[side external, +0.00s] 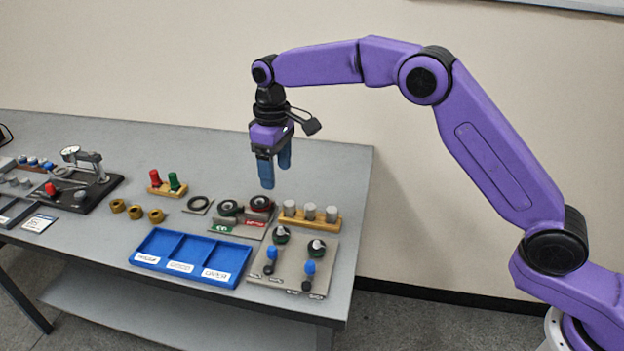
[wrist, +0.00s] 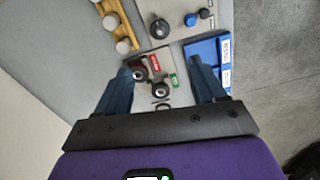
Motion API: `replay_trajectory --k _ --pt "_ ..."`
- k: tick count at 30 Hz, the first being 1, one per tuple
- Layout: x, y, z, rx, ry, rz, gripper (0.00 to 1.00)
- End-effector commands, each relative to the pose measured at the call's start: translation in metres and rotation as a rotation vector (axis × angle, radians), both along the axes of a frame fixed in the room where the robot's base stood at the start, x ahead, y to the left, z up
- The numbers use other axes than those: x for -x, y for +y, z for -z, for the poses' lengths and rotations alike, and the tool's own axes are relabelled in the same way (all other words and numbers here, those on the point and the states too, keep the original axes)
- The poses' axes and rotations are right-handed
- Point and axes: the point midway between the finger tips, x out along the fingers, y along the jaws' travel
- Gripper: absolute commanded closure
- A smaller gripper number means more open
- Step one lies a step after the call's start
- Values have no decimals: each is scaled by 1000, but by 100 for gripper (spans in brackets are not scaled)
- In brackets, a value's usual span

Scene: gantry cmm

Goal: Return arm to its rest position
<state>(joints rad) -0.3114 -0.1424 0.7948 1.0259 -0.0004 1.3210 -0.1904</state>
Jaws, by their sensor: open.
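My gripper (side external: 276,172) has blue fingers and hangs pointing down above the back right part of the grey table (side external: 110,255), clear of everything on it. In the wrist view my gripper (wrist: 168,75) shows two blue fingers spread apart with nothing held between them. My purple arm reaches in from the right.
A blue three-part tray (side external: 192,232) stands at the front. A wooden rack with grey cylinders (side external: 310,222) and a panel with knobs (side external: 320,250) are at right. Brass rings (side external: 136,212), red and green pegs (side external: 167,184) and a dial gauge stand (side external: 85,180) are farther left.

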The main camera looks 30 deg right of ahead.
Motion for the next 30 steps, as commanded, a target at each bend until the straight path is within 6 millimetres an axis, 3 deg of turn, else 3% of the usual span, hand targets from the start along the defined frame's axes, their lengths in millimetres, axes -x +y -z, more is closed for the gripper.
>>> replay_trajectory --k 6,11,20,30 --pt "4 0 -2 -1 -1 -6 30" --pt "26 1 -13 -2 -2 -39 30" --pt "102 -14 -34 -5 -7 -132 30" --pt "203 -56 -43 -12 -14 -238 30"
